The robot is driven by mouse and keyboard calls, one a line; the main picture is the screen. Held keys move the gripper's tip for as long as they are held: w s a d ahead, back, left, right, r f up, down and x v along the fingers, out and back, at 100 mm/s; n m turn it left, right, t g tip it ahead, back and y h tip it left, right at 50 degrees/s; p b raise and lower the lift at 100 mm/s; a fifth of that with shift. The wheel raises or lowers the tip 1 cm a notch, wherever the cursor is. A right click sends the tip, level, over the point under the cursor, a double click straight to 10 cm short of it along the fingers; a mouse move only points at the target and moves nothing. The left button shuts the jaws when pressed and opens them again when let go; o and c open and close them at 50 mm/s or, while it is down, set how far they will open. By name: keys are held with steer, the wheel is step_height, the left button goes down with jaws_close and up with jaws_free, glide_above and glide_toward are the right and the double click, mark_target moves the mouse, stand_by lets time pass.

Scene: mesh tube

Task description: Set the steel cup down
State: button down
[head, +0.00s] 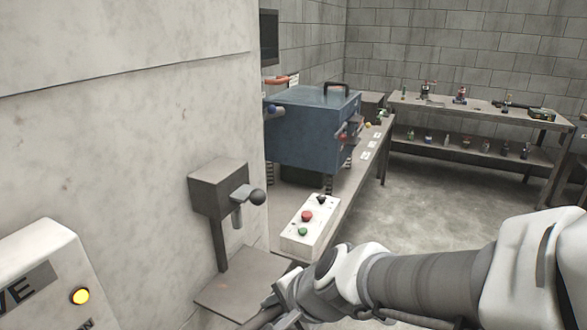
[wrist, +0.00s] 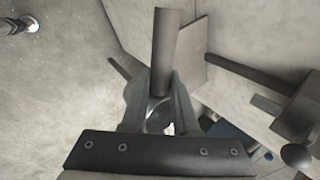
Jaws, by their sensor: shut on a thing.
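My gripper (wrist: 158,100) is shut in the wrist view, with a shiny rounded metal surface, seemingly the steel cup (wrist: 160,116), between its fingers. A grey cylinder (wrist: 165,45) extends forward from between the fingers; I cannot tell whether it is part of the cup. In the head view my gripper (head: 277,308) is at the bottom edge, just in front of a flat grey plate (head: 240,283). A dark rod-like part sticks out to its lower left, cut off by the frame. The plate is also ahead in the wrist view (wrist: 192,70). I cannot tell the cup's height above any surface.
A post on the plate carries a grey box (head: 212,190) with a black-knobbed lever (head: 257,197). A button panel (head: 310,222) and a blue machine (head: 310,130) stand to the right. A white panel (head: 45,275) is at lower left. Open floor (head: 430,200) lies beyond.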

steer(key=w+a+p, duration=0.4)
steer(key=w+a, duration=0.8)
steer(key=shift+p, duration=0.35)
step_height(320, 180, down, 4)
steer(key=b, duration=0.3)
steer(key=shift+s+d+r, duration=0.1)
steer(key=shift+d+r, duration=0.05)
steer(key=shift+r, duration=0.1)
steer(key=c, duration=0.7)
jaws_free()
